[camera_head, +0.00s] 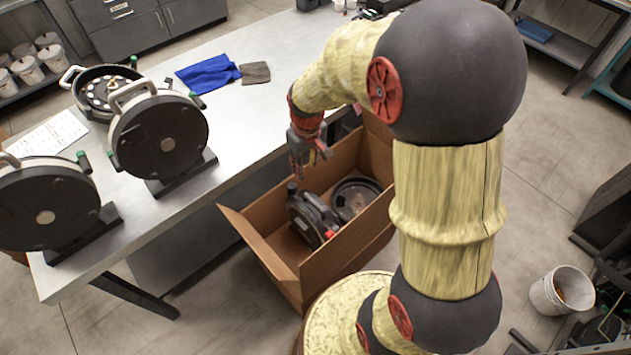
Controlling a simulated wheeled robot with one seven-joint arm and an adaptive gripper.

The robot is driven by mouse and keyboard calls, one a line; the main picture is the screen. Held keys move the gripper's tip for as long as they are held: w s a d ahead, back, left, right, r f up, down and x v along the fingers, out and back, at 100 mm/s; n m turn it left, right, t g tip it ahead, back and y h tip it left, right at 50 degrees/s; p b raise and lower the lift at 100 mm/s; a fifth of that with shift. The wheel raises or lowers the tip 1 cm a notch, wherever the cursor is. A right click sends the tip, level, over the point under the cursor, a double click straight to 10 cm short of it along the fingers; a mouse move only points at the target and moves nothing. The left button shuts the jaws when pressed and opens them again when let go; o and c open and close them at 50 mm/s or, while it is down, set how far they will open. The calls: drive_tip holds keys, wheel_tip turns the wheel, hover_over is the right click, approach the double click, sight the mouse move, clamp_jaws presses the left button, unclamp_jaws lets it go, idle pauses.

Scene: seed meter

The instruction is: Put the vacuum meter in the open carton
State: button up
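The open cardboard carton (342,262) stands on the floor against the table, flaps spread. A dark meter with a red part (312,220) sits tilted inside its left half, against or near the inner wall. A round black disc-shaped unit (355,198) lies in the carton at the right. My gripper (309,163) hangs above the carton's far left edge, pointing down. Its fingers look apart with nothing between them, and it is clear of the meter. Which unit is the vacuum meter is not marked.
Two black round units (160,138) (45,205) stand on the metal table, with an opened one (98,88) behind. A blue cloth (208,74), a grey cloth (255,72) and a paper sheet (48,135) lie there. A white bucket (560,292) stands on the floor at right.

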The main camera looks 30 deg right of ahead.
drive_tip(key=s+a+r+m+t, duration=0.1)
drive_tip(key=s+a+r, duration=0.3)
drive_tip(key=s+r, duration=0.5)
drive_tip(key=s+a+r+t, duration=0.3)
drive_tip(key=s+r, duration=0.7)
drive_tip(key=r, duration=0.1)
drive_tip(key=shift+a+r+m, duration=0.35)
drive_tip(key=shift+m, duration=0.05)
drive_tip(key=shift+f, duration=0.1)
drive_tip(key=shift+f+b, duration=0.4)
drive_tip(key=shift+b, duration=0.05)
drive_tip(key=shift+a, duration=0.15)
